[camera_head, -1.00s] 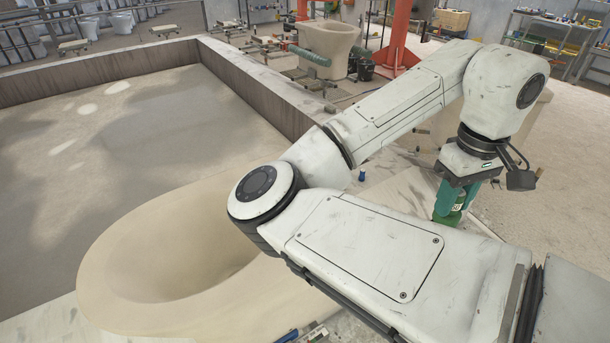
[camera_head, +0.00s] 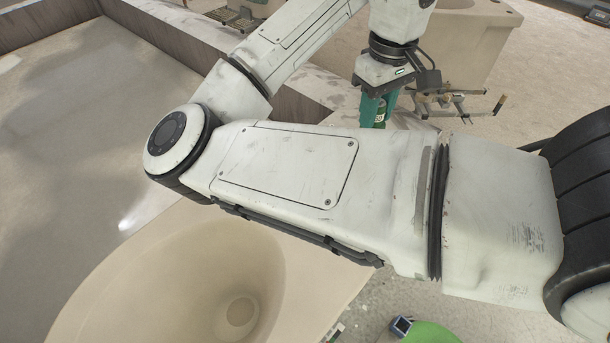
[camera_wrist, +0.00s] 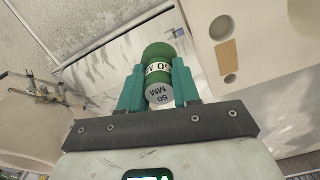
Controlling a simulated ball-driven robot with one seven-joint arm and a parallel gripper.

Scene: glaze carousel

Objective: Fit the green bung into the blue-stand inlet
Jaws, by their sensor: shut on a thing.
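My gripper (camera_head: 378,108) is shut on the green bung (camera_head: 381,118), with the arm reaching over to the upper middle of the head view. In the wrist view the bung (camera_wrist: 158,52) sits between the two teal fingers of my gripper (camera_wrist: 158,80). It is green with a white printed band and a pale grey end face marked "50 MM". The bung is clear of any opening that I can make out. I cannot identify the blue-stand inlet in either view. A small blue-edged item (camera_head: 402,325) shows at the bottom of the head view; I cannot tell what it is.
A large beige ceramic bowl (camera_head: 130,275) fills the lower left, beneath my arm. A beige ceramic piece (camera_head: 480,45) stands behind my gripper, with a metal clamp fixture (camera_head: 455,104) in front. A green round surface (camera_head: 432,333) shows at the bottom. Open floor lies upper right.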

